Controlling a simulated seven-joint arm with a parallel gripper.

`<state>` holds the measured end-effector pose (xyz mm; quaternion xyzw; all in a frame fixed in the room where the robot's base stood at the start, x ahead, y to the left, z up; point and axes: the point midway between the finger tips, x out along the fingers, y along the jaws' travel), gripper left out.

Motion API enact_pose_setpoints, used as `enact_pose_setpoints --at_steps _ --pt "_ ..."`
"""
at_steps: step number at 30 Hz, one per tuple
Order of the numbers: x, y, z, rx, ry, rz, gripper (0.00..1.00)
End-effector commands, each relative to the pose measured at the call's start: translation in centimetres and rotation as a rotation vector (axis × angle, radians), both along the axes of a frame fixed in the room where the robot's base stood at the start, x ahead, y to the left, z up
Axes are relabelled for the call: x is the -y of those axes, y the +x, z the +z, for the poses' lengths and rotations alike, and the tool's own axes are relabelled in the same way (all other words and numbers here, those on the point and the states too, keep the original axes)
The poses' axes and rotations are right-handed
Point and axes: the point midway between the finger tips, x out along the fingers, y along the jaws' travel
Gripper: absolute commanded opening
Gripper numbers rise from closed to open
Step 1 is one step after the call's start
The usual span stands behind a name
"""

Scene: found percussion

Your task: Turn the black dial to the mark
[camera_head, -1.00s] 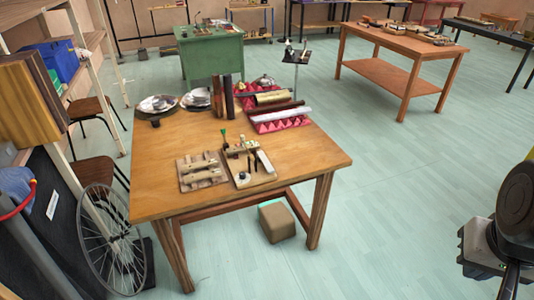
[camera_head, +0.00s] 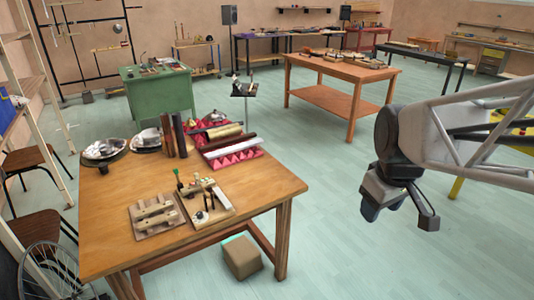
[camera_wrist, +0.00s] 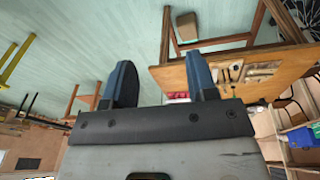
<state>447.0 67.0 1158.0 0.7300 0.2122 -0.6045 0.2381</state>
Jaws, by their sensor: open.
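I cannot make out the black dial or its mark; they are too small or hidden at this distance. Two wooden boards lie near the front of the wooden table: a left one with pale wooden bars (camera_head: 157,215) and a right one with small upright fittings (camera_head: 205,203), some dark and one green-topped. My gripper (camera_head: 400,210) hangs in the air right of the table, well apart from it. In the wrist view my gripper (camera_wrist: 160,70) has its two blue-black fingers apart with nothing between them.
The wooden table (camera_head: 110,240) also carries silver bowls (camera_head: 105,147), dark upright tubes (camera_head: 179,135) and red foam (camera_head: 236,160) with bars on it. A box (camera_head: 241,257) is on the floor by a table leg. Open floor lies to the right.

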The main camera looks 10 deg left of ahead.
Motion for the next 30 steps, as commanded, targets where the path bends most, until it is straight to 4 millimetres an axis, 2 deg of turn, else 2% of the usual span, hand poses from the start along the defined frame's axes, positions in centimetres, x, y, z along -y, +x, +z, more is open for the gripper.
enact_pose_setpoints --at_steps 3,16,30 --pt "-1.8 2.4 -0.2 -0.009 -0.016 0.115 0.53" --pt "-9.3 10.1 -1.6 -0.03 -0.072 0.542 0.53" --pt "-19.4 17.1 -5.3 -0.048 -0.125 1.007 0.53"
